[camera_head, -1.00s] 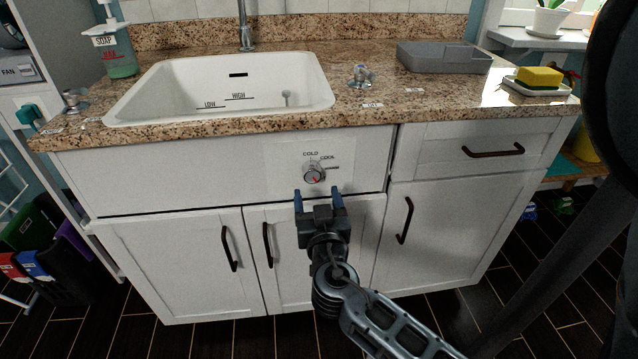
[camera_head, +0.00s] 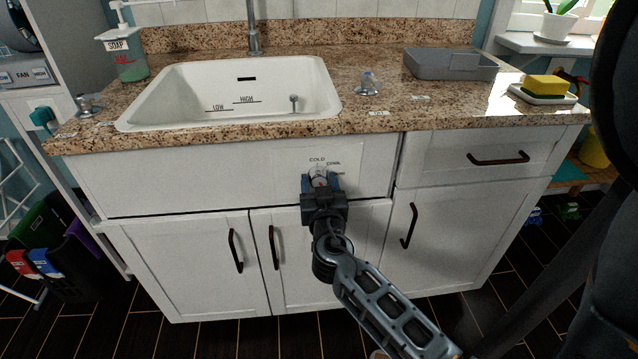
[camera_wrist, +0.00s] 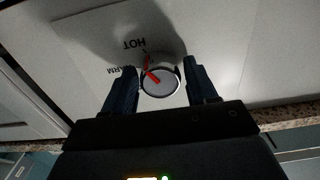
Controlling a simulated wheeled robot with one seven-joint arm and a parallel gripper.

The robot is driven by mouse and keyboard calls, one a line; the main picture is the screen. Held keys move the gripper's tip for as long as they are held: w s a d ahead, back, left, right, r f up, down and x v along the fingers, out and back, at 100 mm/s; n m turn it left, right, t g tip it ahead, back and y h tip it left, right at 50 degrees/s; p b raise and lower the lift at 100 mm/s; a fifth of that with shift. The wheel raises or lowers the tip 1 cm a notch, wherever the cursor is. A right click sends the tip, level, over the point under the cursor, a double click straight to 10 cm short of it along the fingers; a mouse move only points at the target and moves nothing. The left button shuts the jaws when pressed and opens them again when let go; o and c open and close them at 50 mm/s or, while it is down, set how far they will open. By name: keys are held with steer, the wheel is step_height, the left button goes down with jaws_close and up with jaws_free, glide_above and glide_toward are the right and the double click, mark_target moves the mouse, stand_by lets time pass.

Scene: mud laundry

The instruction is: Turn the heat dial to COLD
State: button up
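The heat dial (camera_head: 319,174) is a small round knob with a red pointer on the white cabinet front below the sink. COLD and COOL lettering shows above it in the head view. In the wrist view the dial (camera_wrist: 164,88) has its red pointer directed up-left, toward the HOT lettering (camera_wrist: 134,43); WARM is partly hidden by the left finger. My gripper (camera_head: 321,183) is open, with its two dark blue fingers on either side of the dial. In the wrist view my gripper (camera_wrist: 160,72) shows a gap at the left finger; contact at the right finger is unclear.
The granite counter (camera_head: 440,112) overhangs just above the dial. Cabinet handles (camera_head: 274,248) and (camera_head: 409,226) stick out below on both sides. The sink (camera_head: 150,108), grey tray (camera_head: 450,66) and sponge (camera_head: 545,86) are up on the counter.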

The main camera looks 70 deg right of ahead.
steer(key=c, duration=0.8)
steer(key=shift+o, duration=0.2)
